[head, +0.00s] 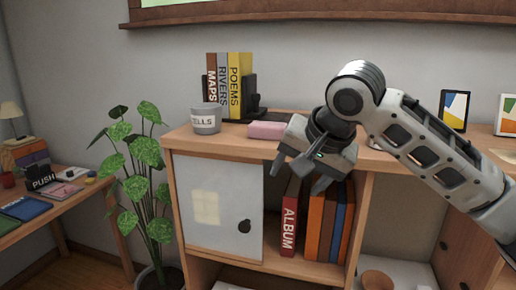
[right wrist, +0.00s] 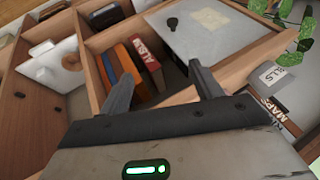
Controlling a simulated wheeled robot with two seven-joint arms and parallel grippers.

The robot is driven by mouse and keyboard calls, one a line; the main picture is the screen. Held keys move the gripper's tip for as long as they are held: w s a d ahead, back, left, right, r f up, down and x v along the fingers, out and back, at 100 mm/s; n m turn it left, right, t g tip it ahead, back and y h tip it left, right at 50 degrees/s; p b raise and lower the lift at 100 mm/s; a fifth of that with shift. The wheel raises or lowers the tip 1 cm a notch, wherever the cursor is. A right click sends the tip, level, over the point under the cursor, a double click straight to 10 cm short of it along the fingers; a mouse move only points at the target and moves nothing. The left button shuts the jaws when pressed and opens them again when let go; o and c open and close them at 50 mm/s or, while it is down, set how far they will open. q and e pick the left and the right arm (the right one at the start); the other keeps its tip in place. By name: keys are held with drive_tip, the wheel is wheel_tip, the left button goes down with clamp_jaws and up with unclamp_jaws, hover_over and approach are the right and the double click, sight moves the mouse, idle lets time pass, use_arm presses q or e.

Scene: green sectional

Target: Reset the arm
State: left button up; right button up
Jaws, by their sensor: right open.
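My right gripper (head: 302,179) is open and empty in the head view, in front of the upper edge of the wooden cabinet (head: 230,263). Its arm comes in from the right. In the right wrist view the two fingers of the right gripper (right wrist: 160,88) stand apart with nothing between them. Beyond the fingertips are the open compartment with books and the cabinet's pale door (right wrist: 205,35). My left gripper is in neither view.
On the cabinet top stand a grey cup (head: 206,119), upright books (head: 229,85) and a pink box (head: 267,130). A leafy plant (head: 145,190) stands at left. A picture frame (head: 454,110) is at right.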

drive_tip(key=s+a+f+n+t+y, duration=0.1)
drive_tip(key=s+a+f+n+y, duration=0.1)
drive_tip(key=f, duration=1)
drive_tip(key=s+a+f+n+t+y, duration=0.1)
drive_tip(key=s+a+f+n+y, duration=0.15)
drive_tip(key=f, duration=0.95)
drive_tip(key=s+d+f+n+t+h, duration=0.1)
drive_tip(key=s+d+f+h, duration=0.1)
drive_tip(key=s+d+f, duration=0.4)
drive_tip(key=s+d+f+n+t+h, duration=0.1)
drive_tip(key=s+d+f+h, duration=0.1)
drive_tip(key=s+d+f, duration=0.4)
drive_tip(key=s+f, duration=0.3)
drive_tip(key=s, duration=0.4)
drive_tip(key=shift+f, duration=0.3)
drive_tip(key=shift+s+h, duration=0.1)
drive_tip(key=shift+h, duration=0.15)
drive_tip(key=shift+c, duration=0.2)
